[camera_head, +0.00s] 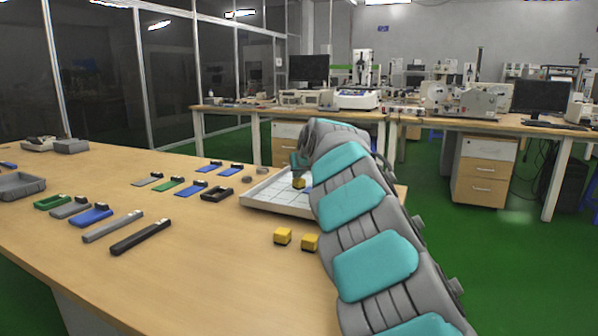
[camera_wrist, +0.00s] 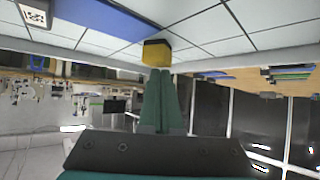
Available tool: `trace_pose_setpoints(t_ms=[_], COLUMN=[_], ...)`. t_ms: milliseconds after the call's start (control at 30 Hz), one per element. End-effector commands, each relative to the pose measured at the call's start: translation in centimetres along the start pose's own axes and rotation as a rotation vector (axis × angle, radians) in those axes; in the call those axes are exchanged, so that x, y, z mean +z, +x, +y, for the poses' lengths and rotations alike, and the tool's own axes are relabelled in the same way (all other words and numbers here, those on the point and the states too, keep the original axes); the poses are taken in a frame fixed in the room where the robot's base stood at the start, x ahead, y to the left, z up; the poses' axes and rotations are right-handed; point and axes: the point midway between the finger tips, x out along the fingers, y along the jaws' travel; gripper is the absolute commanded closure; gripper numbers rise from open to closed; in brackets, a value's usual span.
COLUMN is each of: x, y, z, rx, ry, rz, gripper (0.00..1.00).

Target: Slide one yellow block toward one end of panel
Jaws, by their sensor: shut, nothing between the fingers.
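The panel (camera_head: 262,198) is a white gridded tray on the wooden table, partly hidden behind my arm. One yellow block (camera_head: 299,183) stands on it. My gripper (camera_head: 298,170) is over the panel near that block, mostly hidden by the arm. In the wrist view, my gripper (camera_wrist: 159,72) is shut and empty, with its dark green fingertips right at the yellow block (camera_wrist: 157,52); I cannot tell whether they touch. The panel (camera_wrist: 225,45) shows behind the block, with a blue strip (camera_wrist: 98,18) on it. Two more yellow blocks (camera_head: 282,236) (camera_head: 310,242) sit on the table in front of the panel.
Blue, green, grey and black parts lie in rows left of the panel, including a black bar (camera_head: 141,237) and a black frame (camera_head: 216,194). A grey tray (camera_head: 20,185) is at the far left. The table front (camera_head: 225,280) is clear.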

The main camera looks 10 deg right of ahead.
Motion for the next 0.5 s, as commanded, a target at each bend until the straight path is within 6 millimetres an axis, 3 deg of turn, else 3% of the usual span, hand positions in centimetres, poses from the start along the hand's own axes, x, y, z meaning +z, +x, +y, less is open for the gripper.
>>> trace_pose_setpoints(t_ms=[500], x=[0.88], y=[0.57], z=[-0.13], rx=[-0.003], ry=[-0.001], rz=[-0.008], gripper=[1.0])
